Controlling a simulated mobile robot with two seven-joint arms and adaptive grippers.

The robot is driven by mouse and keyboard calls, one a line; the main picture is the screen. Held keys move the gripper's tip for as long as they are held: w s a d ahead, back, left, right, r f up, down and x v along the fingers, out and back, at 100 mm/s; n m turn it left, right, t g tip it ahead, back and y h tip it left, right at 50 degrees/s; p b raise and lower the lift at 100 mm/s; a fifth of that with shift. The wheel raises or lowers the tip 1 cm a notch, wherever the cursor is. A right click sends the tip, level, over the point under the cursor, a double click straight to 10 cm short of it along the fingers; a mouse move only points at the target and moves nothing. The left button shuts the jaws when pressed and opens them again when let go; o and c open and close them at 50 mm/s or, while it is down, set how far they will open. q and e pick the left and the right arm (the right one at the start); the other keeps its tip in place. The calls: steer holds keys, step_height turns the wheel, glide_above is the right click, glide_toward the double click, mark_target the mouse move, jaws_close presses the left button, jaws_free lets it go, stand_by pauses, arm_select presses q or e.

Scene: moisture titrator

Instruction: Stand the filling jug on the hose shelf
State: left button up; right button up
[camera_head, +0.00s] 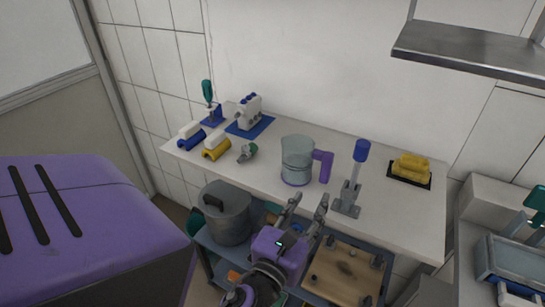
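The filling jug (297,158) is a clear, greyish jug with a purple handle on its right side. It stands upright on the white bench top (345,170), near the middle. My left gripper (307,202) comes up from the bottom, with a purple body. Its two fingers are apart and empty, in front of the jug's lower edge, and appear not to touch it. A grey metal shelf (465,50) hangs on the wall at the upper right; I cannot tell whether it is the hose shelf. My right gripper is not in view.
A grey stand with a blue top (352,185) is right of the jug. Yellow blocks (410,167) lie farther right. White and blue devices (250,115) and a green-handled tool (207,95) are at left. A lidded pot (227,212) and wooden board (343,275) are below.

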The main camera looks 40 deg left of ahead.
arm_select(q)
steer(key=s+d+f+n+g+h, duration=0.1)
steer(key=s+f+n+g, duration=0.25)
steer(key=f+n, duration=0.5)
steer(key=s+f+n+g+h, duration=0.15)
steer(key=s+f+n, duration=0.4)
steer(key=f, duration=0.55)
steer(key=s+d+f+n+g+h, duration=0.2)
steer(key=s+f+n+g, duration=0.2)
steer(key=s+f+n, duration=1)
steer(key=s+n, duration=0.1)
steer(key=n, duration=0.4)
steer(key=shift+s, duration=0.15)
steer(key=shift+d+f, duration=0.1)
